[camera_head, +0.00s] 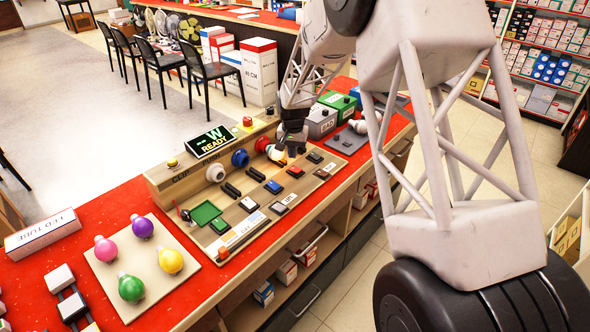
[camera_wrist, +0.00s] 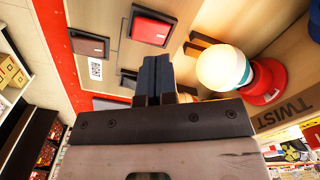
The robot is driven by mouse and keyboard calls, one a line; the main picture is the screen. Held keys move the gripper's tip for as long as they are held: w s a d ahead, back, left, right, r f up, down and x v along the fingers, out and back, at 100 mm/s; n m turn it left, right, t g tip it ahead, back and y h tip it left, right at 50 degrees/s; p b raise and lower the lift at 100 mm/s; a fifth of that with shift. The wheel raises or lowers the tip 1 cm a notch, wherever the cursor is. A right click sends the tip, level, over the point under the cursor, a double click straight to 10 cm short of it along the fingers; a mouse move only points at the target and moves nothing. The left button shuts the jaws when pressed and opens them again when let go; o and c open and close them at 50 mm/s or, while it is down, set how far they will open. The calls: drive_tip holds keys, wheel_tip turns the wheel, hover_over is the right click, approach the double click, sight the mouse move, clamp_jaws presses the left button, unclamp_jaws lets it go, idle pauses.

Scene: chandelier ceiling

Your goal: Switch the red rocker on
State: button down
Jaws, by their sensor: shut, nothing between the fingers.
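The red rocker (camera_head: 295,171) sits on the wooden panel (camera_head: 237,215) among several other rockers. My gripper (camera_head: 292,152) is over the far part of the panel, behind the red rocker in the head view. In the wrist view my gripper (camera_wrist: 155,68) has its dark fingers together and empty. The fingers appear apart from the red rocker. I cannot tell clearly which way the rocker is tipped.
A lit bulb (camera_head: 276,153) in a red socket stands close beside my gripper; it also shows in the wrist view (camera_wrist: 222,67). A blue rocker (camera_head: 273,187) and a black rocker (camera_head: 314,157) flank the red one. A display reading "READY" (camera_head: 210,141) stands behind.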

sight(294, 169)
drive_tip(key=shift+r, duration=1)
drive_tip(key=s+d+r+n+t, duration=0.1)
drive_tip(key=s+d+r, duration=0.4)
drive_tip(key=s+r, duration=0.55)
drive_tip(key=s+d+r, duration=0.4)
drive_tip(key=s+r, duration=0.4)
drive_tip(key=s, duration=0.5)
drive_tip(key=s+d+n, duration=0.1)
drive_tip(key=s+d, duration=0.1)
drive_tip(key=s, duration=1.2)
drive_tip(key=s+d+r+t, duration=0.1)
drive_tip(key=s+d, duration=0.2)
drive_tip(key=s, duration=1.1)
drive_tip(key=shift+s+r+n+t, duration=0.2)
drive_tip(key=shift+s+n+t, duration=0.1)
drive_tip(key=shift+s+n, duration=0.1)
drive_tip(key=c, duration=1.8)
unclamp_jaws()
drive_tip(key=shift+c, duration=0.2)
